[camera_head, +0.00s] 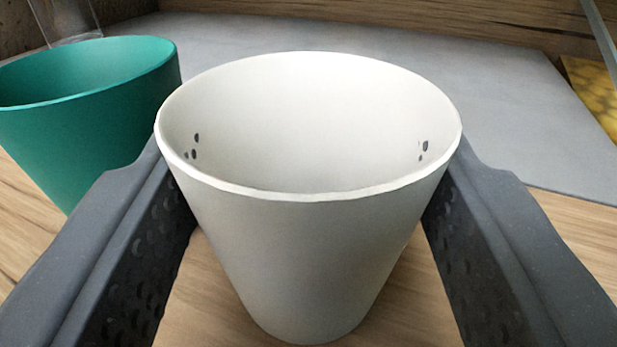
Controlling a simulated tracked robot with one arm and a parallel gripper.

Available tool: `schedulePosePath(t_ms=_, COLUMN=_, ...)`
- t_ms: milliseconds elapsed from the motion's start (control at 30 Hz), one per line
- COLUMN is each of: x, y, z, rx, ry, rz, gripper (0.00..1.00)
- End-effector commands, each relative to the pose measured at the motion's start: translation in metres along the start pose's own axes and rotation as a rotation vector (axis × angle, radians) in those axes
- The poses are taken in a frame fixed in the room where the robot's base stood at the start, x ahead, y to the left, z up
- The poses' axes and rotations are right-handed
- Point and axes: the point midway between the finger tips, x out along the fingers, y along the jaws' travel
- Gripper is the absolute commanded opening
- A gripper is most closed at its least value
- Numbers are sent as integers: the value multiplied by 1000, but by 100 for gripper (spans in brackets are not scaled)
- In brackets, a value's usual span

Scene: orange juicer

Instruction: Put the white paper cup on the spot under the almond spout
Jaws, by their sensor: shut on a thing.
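The white paper cup (308,240) is upright in the middle of the view, open at the top and empty inside. My gripper (310,215) is shut on it, with one dark finger pressed to its left side and one to its right. Small dark specks of the fingers show through the cup wall on both sides. Whether the cup's base touches the wooden surface below I cannot tell. No spout can be clearly made out as the almond one.
A green cup (105,130) stands close at the left, below a clear part (66,18) at the top left. A grey panel (520,130) lies behind the white cup on a wooden surface (575,235). A yellow patterned piece (592,88) is at the right edge.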

Motion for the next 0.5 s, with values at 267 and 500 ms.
schedulePosePath(t_ms=267, x=0, y=0, z=-19, rx=1, ry=1, rz=0, gripper=27)
schedulePosePath(t_ms=500, x=-9, y=1, z=-36, rx=-2, ry=-2, rz=0, gripper=27)
